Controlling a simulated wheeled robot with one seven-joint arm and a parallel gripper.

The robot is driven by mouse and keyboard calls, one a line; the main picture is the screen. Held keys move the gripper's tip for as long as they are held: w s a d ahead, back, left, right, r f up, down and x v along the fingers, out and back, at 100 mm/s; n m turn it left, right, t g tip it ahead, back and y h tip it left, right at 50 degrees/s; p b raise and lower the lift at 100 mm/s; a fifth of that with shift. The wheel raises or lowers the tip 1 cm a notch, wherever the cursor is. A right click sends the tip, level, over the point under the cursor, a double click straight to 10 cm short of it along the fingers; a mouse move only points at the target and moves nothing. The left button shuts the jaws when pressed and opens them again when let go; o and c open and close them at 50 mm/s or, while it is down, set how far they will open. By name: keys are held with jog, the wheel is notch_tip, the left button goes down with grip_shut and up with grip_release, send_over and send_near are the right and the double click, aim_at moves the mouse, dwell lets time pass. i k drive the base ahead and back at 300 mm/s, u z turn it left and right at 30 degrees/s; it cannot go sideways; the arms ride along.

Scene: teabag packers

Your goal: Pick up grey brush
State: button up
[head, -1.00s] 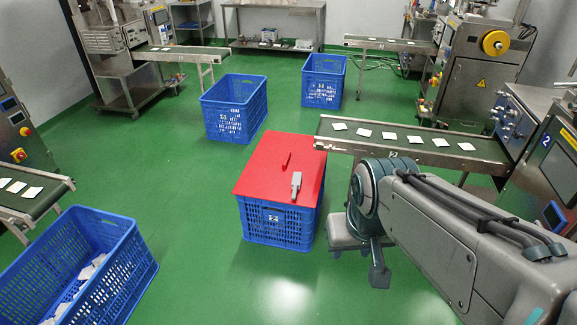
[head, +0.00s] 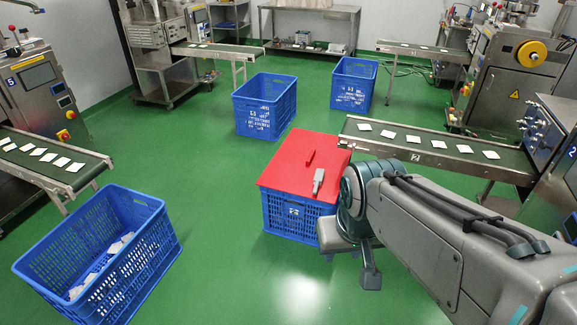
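The grey brush (head: 318,182) lies flat on the red top (head: 285,165) of a blue crate, near its right edge. My gripper (head: 350,263) hangs below the end of my arm, to the right of the crate and lower in the picture than the brush. Its two fingers look apart, with nothing seen between them. The gripper is clear of the brush.
A conveyor (head: 430,155) with teabags stands close behind my arm. Another conveyor (head: 85,172) and an open blue crate (head: 150,228) are at left. Two blue crates (head: 265,120) (head: 352,95) stand behind. Green floor (head: 215,170) is clear between.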

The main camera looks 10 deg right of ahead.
aim_at(317, 179)
jog(key=u, duration=0.35)
jog(key=k, duration=0.45)
jog(key=z, duration=0.4)
jog(key=i, duration=0.7)
jog(key=z, duration=1.25)
jog(key=i, duration=1.4)
jog(key=u, duration=0.65)
jog(key=i, duration=0.9)
jog(key=u, duration=1.15)
jog(key=i, duration=0.3)
jog(key=u, duration=0.35)
